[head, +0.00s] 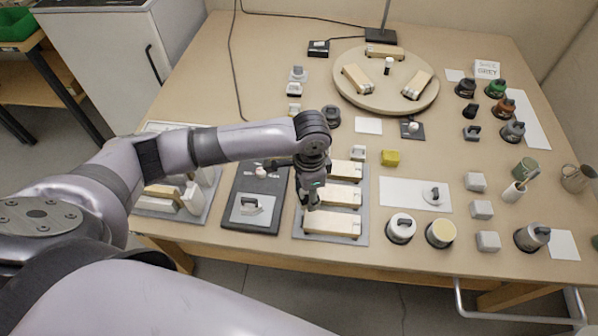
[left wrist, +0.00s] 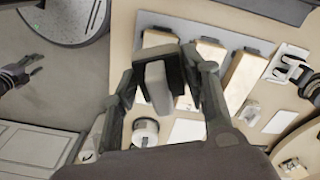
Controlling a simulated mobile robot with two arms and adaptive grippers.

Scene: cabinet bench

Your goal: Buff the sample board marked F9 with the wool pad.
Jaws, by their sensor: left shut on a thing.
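My left gripper (head: 312,200) hangs over the grey tray (head: 298,232) of light wooden boards. In the left wrist view the gripper (left wrist: 168,88) is shut on a grey block-shaped piece (left wrist: 157,84). I cannot tell whether it is the wool pad. The near board (head: 332,223), middle board (head: 340,195) and far board (head: 347,170) lie side by side, partly hidden by the gripper. They also show in the left wrist view, where one board (left wrist: 244,80) is clear. No F9 mark is readable. I cannot tell whether the held piece touches a board. My right gripper is not in the head view.
A black-framed plate (head: 240,222) lies left of the tray. Round pads, one white (head: 401,230) and one cream (head: 441,234), stand to its right. A turntable (head: 385,98) carries several boards. Mugs (head: 574,178) and small blocks (head: 481,209) crowd the right side.

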